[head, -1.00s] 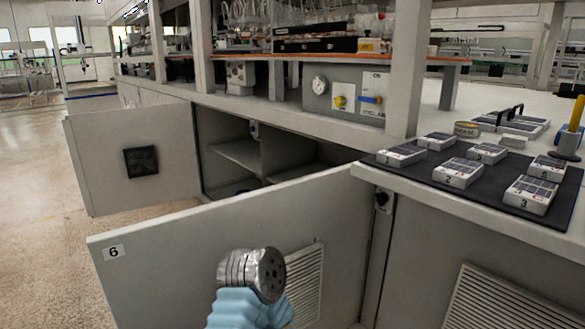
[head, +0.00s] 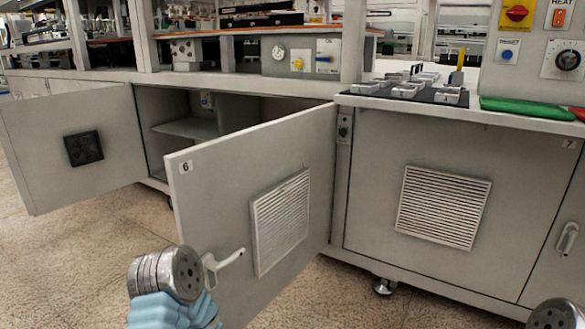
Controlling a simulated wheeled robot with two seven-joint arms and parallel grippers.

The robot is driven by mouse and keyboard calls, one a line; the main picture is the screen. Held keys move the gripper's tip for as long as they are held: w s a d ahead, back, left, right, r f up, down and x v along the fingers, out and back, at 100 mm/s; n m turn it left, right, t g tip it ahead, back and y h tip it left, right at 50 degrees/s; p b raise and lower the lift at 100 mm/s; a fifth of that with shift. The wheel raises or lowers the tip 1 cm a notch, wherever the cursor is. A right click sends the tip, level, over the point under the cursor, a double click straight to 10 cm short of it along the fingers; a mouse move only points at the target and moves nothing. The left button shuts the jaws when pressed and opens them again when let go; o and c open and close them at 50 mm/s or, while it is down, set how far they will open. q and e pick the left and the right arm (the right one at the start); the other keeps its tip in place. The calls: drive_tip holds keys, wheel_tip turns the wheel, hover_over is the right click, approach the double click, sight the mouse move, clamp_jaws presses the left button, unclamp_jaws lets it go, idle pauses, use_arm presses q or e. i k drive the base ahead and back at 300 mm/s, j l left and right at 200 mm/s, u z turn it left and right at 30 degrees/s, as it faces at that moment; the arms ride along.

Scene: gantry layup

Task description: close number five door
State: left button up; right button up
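The door on the left (head: 60,150) stands wide open, showing its inner face with a black square vent (head: 84,148). No number is visible on that face, so I cannot tell if it is number five. The door marked 6 (head: 255,195) also stands open toward me, with a louvre panel and a white handle (head: 222,264). The cabinet opening (head: 200,130) with an inner shelf shows between the two doors. Grey metal and blue arm parts of mine show at the bottom, in front of door 6 and at the lower right corner. No gripper fingers are visible.
The door marked 7 (head: 450,180) is shut at the right. Speckled floor (head: 90,265) is clear at the lower left.

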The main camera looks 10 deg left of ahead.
sight(35, 133)
drive_tip(key=k+j, duration=0.1)
drive_tip(key=j, duration=0.35)
drive_tip(key=k+j+z, duration=0.1)
drive_tip(key=j, duration=0.3)
drive_tip(key=k+j, duration=0.1)
drive_tip(key=j, duration=0.35)
drive_tip(key=i+j+z, duration=0.1)
drive_tip(key=j, duration=0.65)
drive_tip(key=j+z, duration=0.1)
drive_tip(key=j, duration=0.7)
drive_tip(key=i+j+z, duration=0.15)
drive_tip(key=j, duration=0.6)
drive_tip(key=j+z, duration=0.1)
drive_tip(key=j, duration=0.7)
drive_tip(key=j+z, duration=0.1)
drive_tip(key=j, duration=0.65)
drive_tip(key=k+j+z, duration=0.1)
drive_tip(key=j, duration=0.7)
drive_tip(key=j+z, duration=0.15)
drive_tip(key=j, duration=0.6)
drive_tip(key=k+j+z, duration=0.1)
drive_tip(key=j, duration=0.65)
drive_tip(key=k, duration=0.1)
